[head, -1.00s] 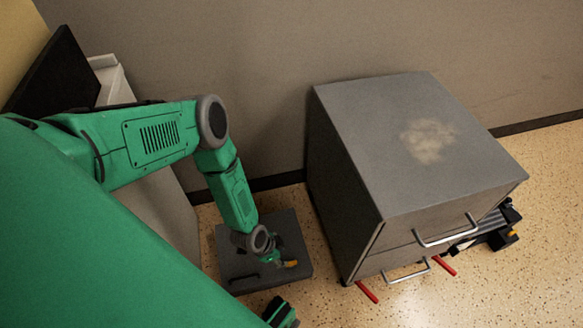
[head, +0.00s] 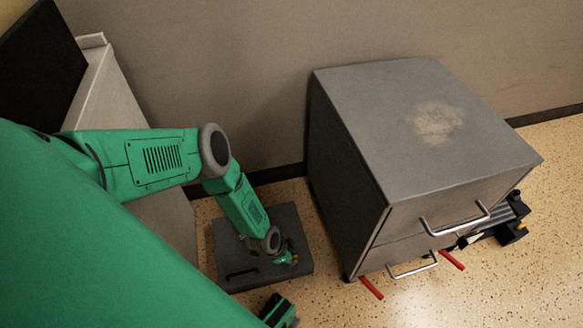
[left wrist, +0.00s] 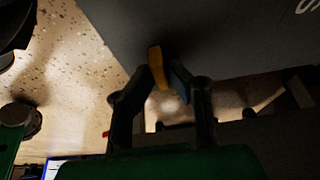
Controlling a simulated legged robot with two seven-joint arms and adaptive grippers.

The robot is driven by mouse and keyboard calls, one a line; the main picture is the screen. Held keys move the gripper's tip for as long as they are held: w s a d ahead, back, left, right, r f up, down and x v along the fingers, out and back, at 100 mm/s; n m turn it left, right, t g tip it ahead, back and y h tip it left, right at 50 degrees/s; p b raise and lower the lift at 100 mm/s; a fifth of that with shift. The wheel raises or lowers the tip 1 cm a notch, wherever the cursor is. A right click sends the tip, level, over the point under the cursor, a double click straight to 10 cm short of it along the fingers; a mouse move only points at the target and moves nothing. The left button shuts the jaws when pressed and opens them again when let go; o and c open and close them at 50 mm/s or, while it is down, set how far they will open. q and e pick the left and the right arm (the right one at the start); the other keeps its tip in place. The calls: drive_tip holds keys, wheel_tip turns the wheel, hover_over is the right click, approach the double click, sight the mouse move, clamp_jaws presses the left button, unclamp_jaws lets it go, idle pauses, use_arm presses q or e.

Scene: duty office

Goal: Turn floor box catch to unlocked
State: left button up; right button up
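The floor box (head: 232,255) is a low dark grey box on the speckled floor, left of the metal cabinet, with a black handle at its near left. Its yellow-orange catch (left wrist: 155,62) shows in the left wrist view, upright between my fingertips. My left gripper (head: 291,259) reaches down to the right part of the box top. In the left wrist view my left gripper (left wrist: 162,78) has its fingers closed in on both sides of the catch and appears shut on it. In the head view the gripper mostly hides the catch.
A grey cabinet (head: 420,120) with metal handles stands right of the box. Red bars (head: 371,288) stick out beneath it. A pale cabinet (head: 135,140) stands at the left. Floor at the bottom right is clear.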

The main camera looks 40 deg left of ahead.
use_arm(q)
drive_tip(key=shift+a+f, duration=0.1)
drive_tip(key=shift+a, duration=0.15)
clamp_jaws()
drive_tip(key=shift+s+d, duration=0.1)
drive_tip(key=shift+n, duration=0.6)
drive_tip(key=n+y, duration=0.1)
drive_tip(key=n, duration=0.2)
drive_tip(key=shift+t, duration=0.4)
drive_tip(key=n+y, duration=0.2)
drive_tip(key=n, duration=0.2)
drive_tip(key=shift+d+n, duration=0.1)
drive_tip(key=shift+n, duration=0.3)
drive_tip(key=n+y, duration=0.1)
drive_tip(key=n, duration=0.3)
drive_tip(key=shift+n+y, duration=0.3)
drive_tip(key=shift+y, duration=0.1)
drive_tip(key=shift+s+d+n+g+y, duration=0.1)
drive_tip(key=shift+n+g+y, duration=0.25)
drive_tip(key=shift+n, duration=0.75)
drive_tip(key=shift+n+g+y, duration=0.35)
drive_tip(key=shift+n, duration=0.75)
use_arm(e)
drive_tip(key=shift+a, duration=0.15)
